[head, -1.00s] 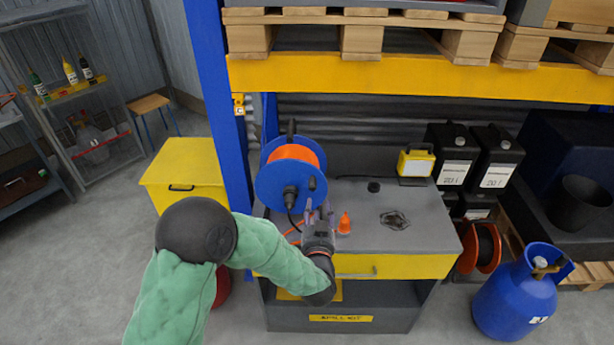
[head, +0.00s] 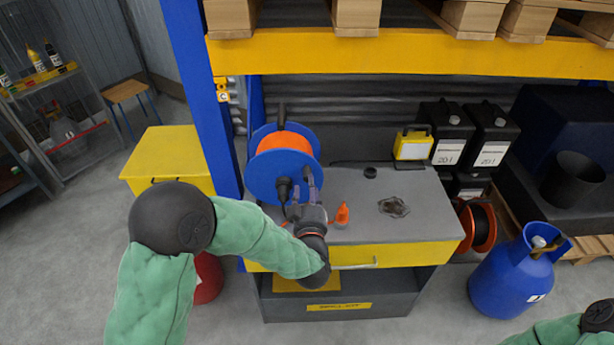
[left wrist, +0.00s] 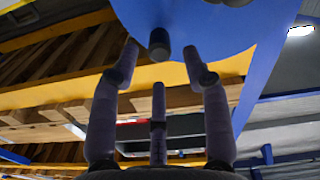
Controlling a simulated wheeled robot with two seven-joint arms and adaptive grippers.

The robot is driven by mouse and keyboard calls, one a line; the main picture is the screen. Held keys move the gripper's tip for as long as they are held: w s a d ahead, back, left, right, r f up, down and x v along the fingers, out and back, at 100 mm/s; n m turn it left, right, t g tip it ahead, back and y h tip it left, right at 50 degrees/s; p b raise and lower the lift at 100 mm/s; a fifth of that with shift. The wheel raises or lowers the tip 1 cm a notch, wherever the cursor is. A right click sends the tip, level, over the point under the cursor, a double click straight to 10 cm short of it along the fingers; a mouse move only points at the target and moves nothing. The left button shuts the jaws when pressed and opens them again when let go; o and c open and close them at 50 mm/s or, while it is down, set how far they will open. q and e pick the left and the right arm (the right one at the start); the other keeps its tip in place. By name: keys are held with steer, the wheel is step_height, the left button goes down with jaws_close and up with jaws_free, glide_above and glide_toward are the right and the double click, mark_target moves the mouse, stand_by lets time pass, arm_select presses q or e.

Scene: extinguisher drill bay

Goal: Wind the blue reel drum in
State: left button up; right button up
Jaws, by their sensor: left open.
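The reel drum (head: 268,180) is blue, with orange cable (head: 284,144) wound on it, and stands at the left of the grey bench top. A dark knob (head: 283,188) sticks out of its front face. My left gripper (head: 298,180) is open at the lower front of the drum, its fingers pointing up at the face. In the left wrist view a dark round knob (left wrist: 159,44) on the blue disc (left wrist: 205,22) shows between the spread fingertips of my gripper (left wrist: 161,58), with gaps on both sides. My right gripper is out of view.
An orange cone-like piece (head: 342,214) and a dark flat item (head: 394,207) lie on the bench (head: 360,230). A yellow lamp (head: 413,143) stands at the back. A blue gas cylinder (head: 512,277) stands on the floor at right. A yellow shelf beam (head: 400,56) crosses above.

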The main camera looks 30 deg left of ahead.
mark_target(307, 175)
arm_select(q)
steer(key=shift+b+x, duration=0.6)
steer(key=shift+x, duration=2.5)
jaws_close()
